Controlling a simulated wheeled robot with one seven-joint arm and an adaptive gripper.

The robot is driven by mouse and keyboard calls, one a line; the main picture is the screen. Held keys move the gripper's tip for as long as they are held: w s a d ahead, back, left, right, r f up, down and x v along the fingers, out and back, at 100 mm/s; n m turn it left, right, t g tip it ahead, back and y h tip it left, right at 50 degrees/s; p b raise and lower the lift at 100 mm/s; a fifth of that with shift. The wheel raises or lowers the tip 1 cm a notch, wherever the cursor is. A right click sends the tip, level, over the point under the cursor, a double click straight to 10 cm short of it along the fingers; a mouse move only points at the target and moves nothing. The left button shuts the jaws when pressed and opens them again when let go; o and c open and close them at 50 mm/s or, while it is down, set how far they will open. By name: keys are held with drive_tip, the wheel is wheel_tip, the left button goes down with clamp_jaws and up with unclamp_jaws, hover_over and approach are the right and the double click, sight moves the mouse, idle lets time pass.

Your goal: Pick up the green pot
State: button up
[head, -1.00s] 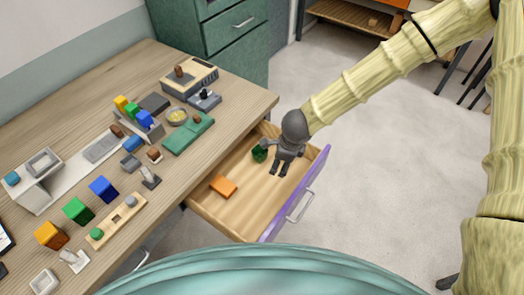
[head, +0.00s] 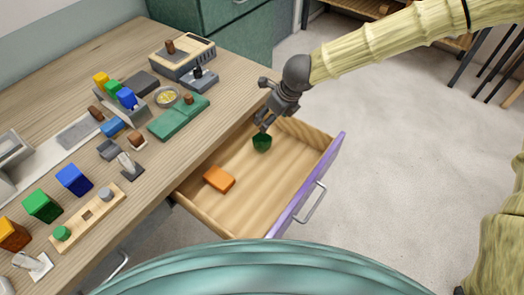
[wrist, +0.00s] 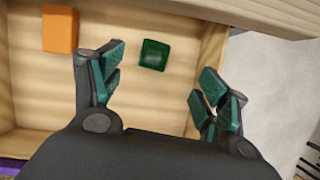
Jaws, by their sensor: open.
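The green pot (head: 262,142) is a small dark green cup in the open drawer, near its back right part. In the wrist view the green pot (wrist: 154,55) lies ahead of the fingertips, between their lines and nearer the left finger. My gripper (head: 266,106) is above the back edge of the drawer, just above and behind the pot in the head view. In the wrist view my gripper (wrist: 158,82) has its fingers wide apart with nothing between them. The pot looks apart from the fingers.
The drawer (head: 285,185) has wooden walls and a purple front with a handle. An orange block (head: 219,179) lies in it, left of the pot; it also shows in the wrist view (wrist: 60,28). The desk (head: 160,200) overhangs the drawer's back and holds blocks and several devices.

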wheel_tip(320, 180, down, 3)
drive_tip(key=b, duration=0.2)
approach(262, 137)
drive_tip(key=shift+s+a+f, duration=0.45)
drive_tip(key=shift+a, duration=0.25)
drive_tip(key=shift+s+p+x, duration=0.2)
drive_tip(key=shift+p+x, duration=0.05)
drive_tip(key=shift+x, duration=0.65)
drive_tip(key=shift+s+p+x, duration=0.2)
drive_tip(key=shift+p+x, duration=0.05)
drive_tip(key=shift+x, duration=1.6)
drive_tip(key=shift+d, duration=0.15)
drive_tip(key=shift+c, duration=0.4)
drive_tip(key=c, duration=1.1)
